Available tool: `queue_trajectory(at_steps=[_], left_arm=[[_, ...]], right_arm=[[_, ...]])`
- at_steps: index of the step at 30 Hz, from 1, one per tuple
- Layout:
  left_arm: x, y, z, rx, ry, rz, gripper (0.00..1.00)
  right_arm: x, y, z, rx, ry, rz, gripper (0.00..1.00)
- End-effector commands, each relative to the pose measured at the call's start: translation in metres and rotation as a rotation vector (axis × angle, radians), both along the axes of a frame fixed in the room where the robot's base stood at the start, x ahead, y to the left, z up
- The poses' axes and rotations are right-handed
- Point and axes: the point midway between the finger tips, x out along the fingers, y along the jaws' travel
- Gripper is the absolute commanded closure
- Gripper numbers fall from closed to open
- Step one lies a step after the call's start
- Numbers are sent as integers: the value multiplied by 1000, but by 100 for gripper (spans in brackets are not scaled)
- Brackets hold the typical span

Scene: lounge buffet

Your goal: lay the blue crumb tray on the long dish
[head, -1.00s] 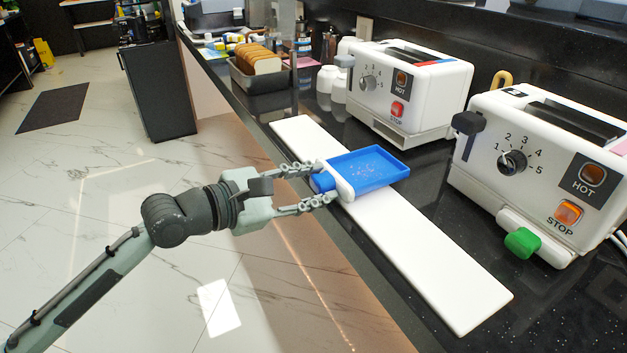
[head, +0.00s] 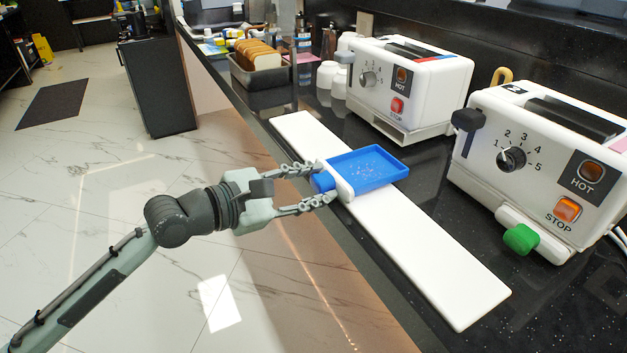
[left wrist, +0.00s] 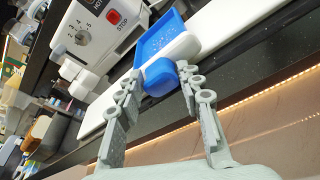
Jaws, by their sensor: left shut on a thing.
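The blue crumb tray (head: 367,166) has a shallow blue pan with crumbs in it, a white front plate and a blue grip. It is over the middle of the long dish (head: 430,251), a long flat white board on the black counter. Whether it rests on the dish or is just above it, I cannot tell. My left gripper (head: 325,187) is shut on the tray's blue grip, at the counter's front edge. The left wrist view shows the blue grip (left wrist: 160,77) between the fingers (left wrist: 161,92). My right gripper is not in view.
Two white toasters stand behind the dish, one at the back (head: 410,85) and one at the right (head: 545,165) with a green knob (head: 521,239). A bread pan (head: 262,72) and small white jars (head: 328,77) stand farther left. The dish's near end is bare.

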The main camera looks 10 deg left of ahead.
Motion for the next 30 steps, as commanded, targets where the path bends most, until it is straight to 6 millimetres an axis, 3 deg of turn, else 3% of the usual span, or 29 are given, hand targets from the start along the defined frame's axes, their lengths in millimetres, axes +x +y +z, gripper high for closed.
queue_trajectory(at_steps=[4, 5, 10, 17, 23, 30], left_arm=[[0, 0, 0, 0, 0, 0, 100], [0, 0, 0, 0, 0, -1, 61], [0, 0, 0, 1, 1, 0, 40], [0, 0, -1, 1, 3, 0, 40], [0, 0, -2, 3, 4, 0, 17], [0, 0, -1, 1, 3, 0, 16]], right_arm=[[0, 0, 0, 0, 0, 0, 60], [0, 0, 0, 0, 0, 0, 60], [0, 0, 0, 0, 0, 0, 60], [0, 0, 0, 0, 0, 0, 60], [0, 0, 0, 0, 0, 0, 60], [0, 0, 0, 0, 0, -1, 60]])
